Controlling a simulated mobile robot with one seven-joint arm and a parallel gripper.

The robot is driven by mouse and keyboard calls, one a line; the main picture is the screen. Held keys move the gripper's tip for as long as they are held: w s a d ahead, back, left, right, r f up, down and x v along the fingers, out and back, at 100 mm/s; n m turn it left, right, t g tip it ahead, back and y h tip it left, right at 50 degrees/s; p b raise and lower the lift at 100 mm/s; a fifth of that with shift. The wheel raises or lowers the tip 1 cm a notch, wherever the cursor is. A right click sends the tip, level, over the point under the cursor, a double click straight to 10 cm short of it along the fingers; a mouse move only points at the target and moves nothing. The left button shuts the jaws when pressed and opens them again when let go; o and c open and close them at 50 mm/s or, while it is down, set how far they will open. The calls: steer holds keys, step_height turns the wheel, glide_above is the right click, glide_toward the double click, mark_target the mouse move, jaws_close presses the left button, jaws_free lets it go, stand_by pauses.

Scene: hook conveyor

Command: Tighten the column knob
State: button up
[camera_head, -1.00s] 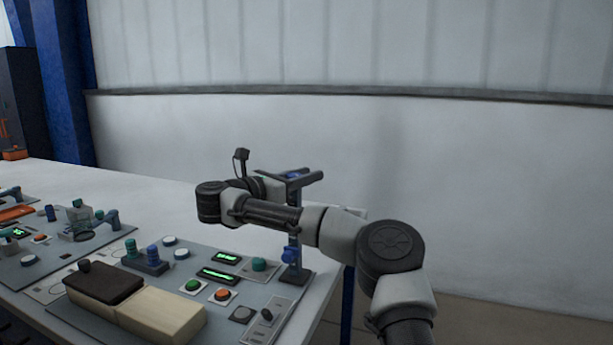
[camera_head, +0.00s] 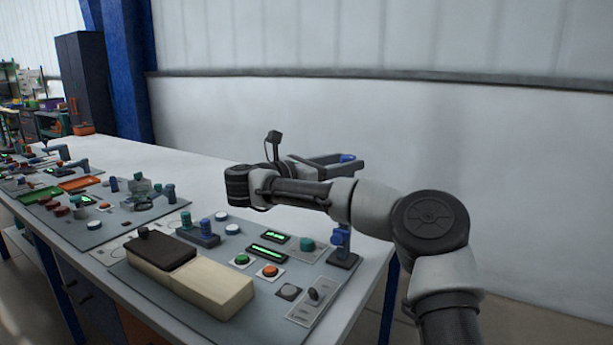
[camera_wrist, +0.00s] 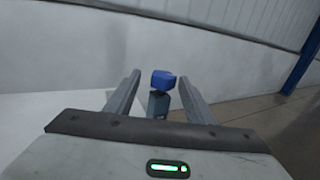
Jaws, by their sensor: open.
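A dark upright column (camera_head: 343,259) stands at the right end of the panel, partly hidden behind my arm. In the wrist view, a blue knob (camera_wrist: 163,80) on a grey post (camera_wrist: 158,104) shows between the two spread fingers of my gripper (camera_wrist: 160,84). I cannot tell whether either finger touches it.
The panel holds a brown and cream block (camera_head: 205,285), green-lit displays (camera_head: 268,252), buttons and a black switch (camera_head: 314,294). More panels with parts lie to the left. A grey-white wall (camera_head: 420,130) stands behind the table.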

steer(key=v, duration=1.2)
steer(key=shift+s+a+f, duration=0.1)
steer(key=shift+c, duration=0.2)
